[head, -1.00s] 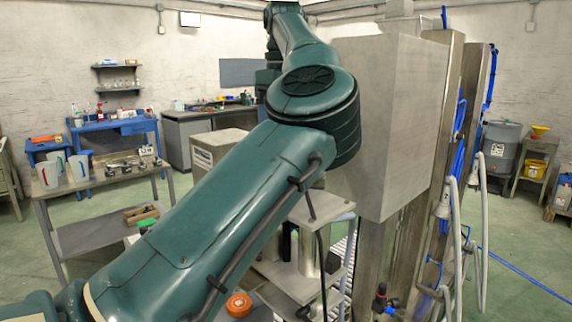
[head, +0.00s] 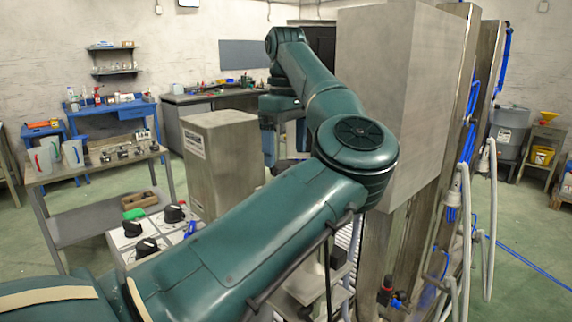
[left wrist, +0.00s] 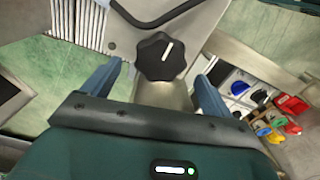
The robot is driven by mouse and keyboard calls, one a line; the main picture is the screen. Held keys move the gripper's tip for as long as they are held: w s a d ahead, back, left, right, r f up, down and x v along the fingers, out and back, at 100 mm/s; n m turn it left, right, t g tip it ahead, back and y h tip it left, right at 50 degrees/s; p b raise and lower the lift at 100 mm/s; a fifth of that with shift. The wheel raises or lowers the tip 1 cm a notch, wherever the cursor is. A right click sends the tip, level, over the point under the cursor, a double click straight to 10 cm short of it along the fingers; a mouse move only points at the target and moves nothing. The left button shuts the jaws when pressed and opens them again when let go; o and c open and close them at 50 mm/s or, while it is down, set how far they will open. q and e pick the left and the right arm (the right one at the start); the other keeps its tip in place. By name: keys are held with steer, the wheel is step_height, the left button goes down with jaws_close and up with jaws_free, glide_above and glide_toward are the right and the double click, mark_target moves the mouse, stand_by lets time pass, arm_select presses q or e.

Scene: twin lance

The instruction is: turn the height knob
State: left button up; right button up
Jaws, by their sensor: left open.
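A black lobed knob (left wrist: 161,57) with a white pointer line sits on a grey metal plate in the left wrist view. It carries no readable label; I take it for the height knob. My left gripper (left wrist: 158,75) is open, with one blue finger on each side of the knob and gaps between. I cannot tell whether the fingertips reach the knob's depth. In the head view my left gripper (head: 284,145) points down beside the big steel machine (head: 395,100), its tips partly behind my arm. The knob is hidden there. My right gripper is not in view.
A bench (head: 95,165) with jugs stands far left.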

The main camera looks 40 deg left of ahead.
arm_select(q)
step_height(320, 180, down, 3)
steer(key=shift+f, duration=0.2)
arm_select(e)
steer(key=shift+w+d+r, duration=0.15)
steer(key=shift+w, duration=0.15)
arm_select(q)
steer(key=shift+c, duration=0.6)
steer(key=c, duration=0.9)
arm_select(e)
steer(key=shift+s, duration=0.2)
arm_select(q)
steer(key=shift+n, duration=0.4)
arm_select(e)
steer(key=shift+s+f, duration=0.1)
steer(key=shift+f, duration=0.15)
